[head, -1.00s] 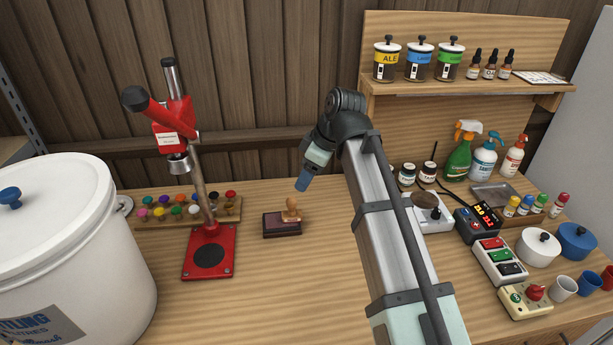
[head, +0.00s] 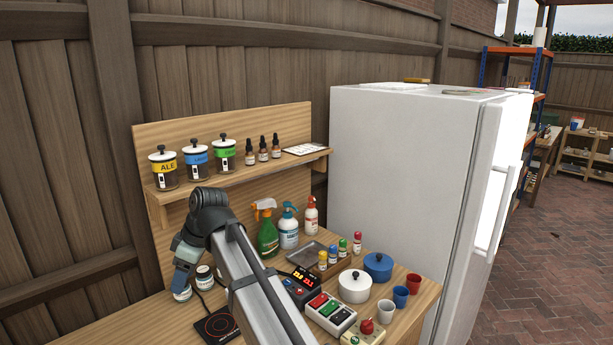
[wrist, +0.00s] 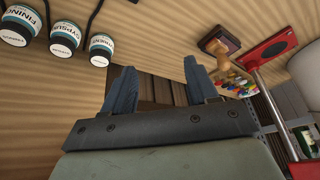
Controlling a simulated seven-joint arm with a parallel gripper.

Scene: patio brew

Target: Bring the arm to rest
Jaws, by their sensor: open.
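My gripper (head: 182,279) hangs at the lower left of the head view, in front of the small labelled jars (head: 204,277) on the bench. In the wrist view my gripper (wrist: 160,82) shows two blue-grey fingers standing apart, with nothing between them. The fingers touch nothing that I can see. My arm runs from the lower middle of the head view up to a raised elbow-like joint, then bends down to the gripper.
The bench (head: 120,325) holds spray bottles (head: 267,238), a white pot (head: 354,287), a blue pot (head: 378,266), cups (head: 400,296) and a switch box (head: 330,313). A shelf (head: 240,178) carries canisters. A white fridge (head: 400,190) stands right. The wrist view shows a stamp (wrist: 218,42).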

